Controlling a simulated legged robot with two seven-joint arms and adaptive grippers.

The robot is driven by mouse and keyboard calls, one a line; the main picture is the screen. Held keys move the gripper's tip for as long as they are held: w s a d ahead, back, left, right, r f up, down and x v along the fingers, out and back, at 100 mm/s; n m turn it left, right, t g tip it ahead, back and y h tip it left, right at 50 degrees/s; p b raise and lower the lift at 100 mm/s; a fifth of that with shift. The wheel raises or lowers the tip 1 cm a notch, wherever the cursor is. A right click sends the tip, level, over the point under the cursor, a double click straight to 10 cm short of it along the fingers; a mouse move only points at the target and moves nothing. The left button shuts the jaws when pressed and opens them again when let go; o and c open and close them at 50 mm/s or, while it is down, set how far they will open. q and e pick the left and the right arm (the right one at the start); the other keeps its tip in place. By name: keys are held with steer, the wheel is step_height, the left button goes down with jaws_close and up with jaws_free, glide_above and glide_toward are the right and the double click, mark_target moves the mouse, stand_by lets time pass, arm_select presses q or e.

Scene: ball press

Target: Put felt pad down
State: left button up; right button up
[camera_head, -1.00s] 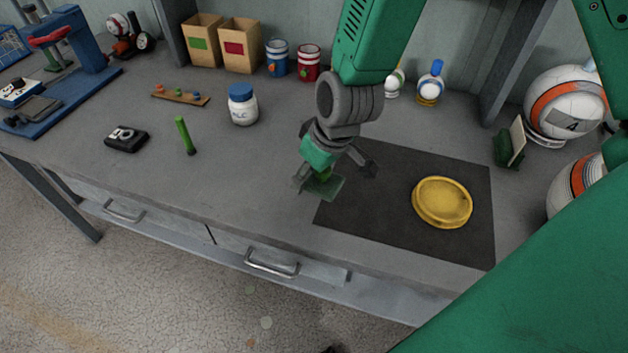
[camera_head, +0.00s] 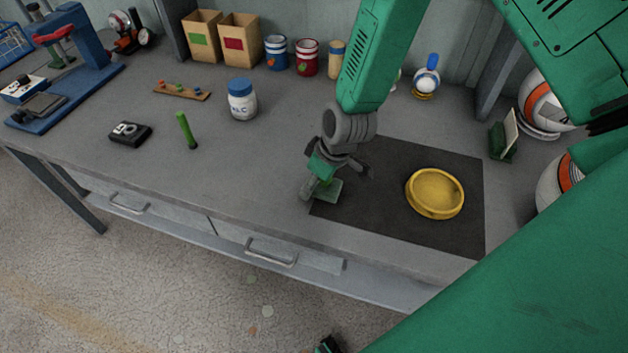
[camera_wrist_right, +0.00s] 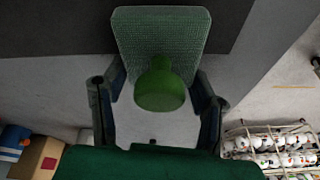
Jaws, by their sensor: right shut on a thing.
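The felt pad (camera_head: 331,191) is a green square plate with a rounded green knob. It is at the left edge of the dark mat (camera_head: 395,215) in the head view. In the right wrist view the pad (camera_wrist_right: 160,38) shows a fine mesh texture, with its knob (camera_wrist_right: 160,88) between the fingers. My right gripper (camera_head: 328,180) is shut on the knob and also shows in the wrist view (camera_wrist_right: 157,95). I cannot tell whether the pad touches the surface.
A round yellow dish (camera_head: 435,194) lies on the mat to the right. A green stick (camera_head: 187,130), a black device (camera_head: 129,134) and a white jar with a blue lid (camera_head: 242,99) stand to the left. The bench front left of the mat is clear.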

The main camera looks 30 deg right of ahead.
steer(key=shift+d, duration=0.1)
steer(key=shift+s, duration=0.1)
steer(key=shift+a+f+b, duration=0.3)
steer(key=shift+f+b, duration=0.05)
steer(key=shift+f, duration=0.1)
steer(key=o, duration=1.6)
steer(key=shift+c, duration=0.2)
steer(key=shift+d+f, duration=0.1)
